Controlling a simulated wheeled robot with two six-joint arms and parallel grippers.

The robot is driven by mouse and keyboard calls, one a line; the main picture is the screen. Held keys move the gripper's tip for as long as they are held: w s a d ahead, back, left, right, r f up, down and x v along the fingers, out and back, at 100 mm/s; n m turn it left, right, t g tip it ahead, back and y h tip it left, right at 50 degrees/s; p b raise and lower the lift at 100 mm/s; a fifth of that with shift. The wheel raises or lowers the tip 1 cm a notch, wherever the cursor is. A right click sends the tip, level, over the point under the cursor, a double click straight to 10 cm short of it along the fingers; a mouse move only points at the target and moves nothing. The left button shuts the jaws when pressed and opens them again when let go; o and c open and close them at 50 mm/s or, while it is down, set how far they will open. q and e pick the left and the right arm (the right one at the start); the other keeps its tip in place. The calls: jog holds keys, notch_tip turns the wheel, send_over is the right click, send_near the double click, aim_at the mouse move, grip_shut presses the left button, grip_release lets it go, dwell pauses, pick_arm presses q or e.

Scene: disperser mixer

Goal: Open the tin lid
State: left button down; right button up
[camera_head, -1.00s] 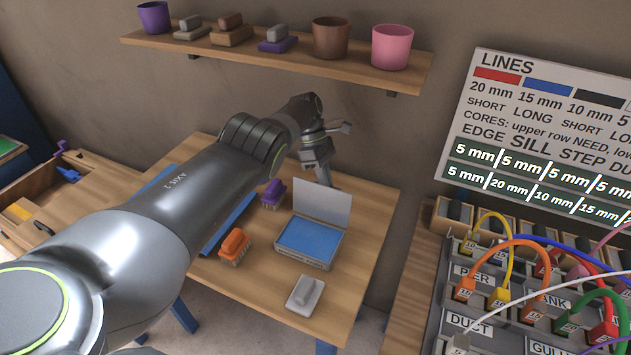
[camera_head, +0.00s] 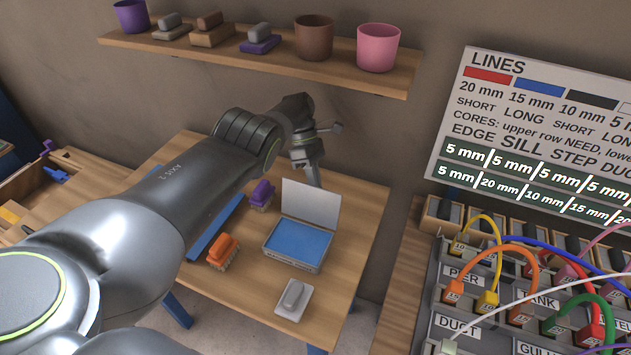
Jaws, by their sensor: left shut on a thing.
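The tin (camera_head: 293,266) stands on the wooden table, a shallow grey box with a blue surface inside. Its pale lid (camera_head: 311,210) stands up, raised along the tin's far side. My left gripper (camera_head: 314,181) is at the lid's upper edge, shut on it. The fingertips are partly hidden behind the lid. My right gripper is not in view.
An orange brush (camera_head: 222,251) and a purple brush (camera_head: 262,194) lie left of the tin. A grey block on a white plate (camera_head: 293,299) lies in front. A panel with coloured cables (camera_head: 520,300) stands at the right. A shelf (camera_head: 270,67) with pots hangs above.

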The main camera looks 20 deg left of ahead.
pick_arm(q)
jog(key=c, duration=1.5)
grip_release()
jog(key=shift+s, duration=0.1)
jog(key=shift+c, duration=0.2)
jog(key=shift+o, duration=0.2)
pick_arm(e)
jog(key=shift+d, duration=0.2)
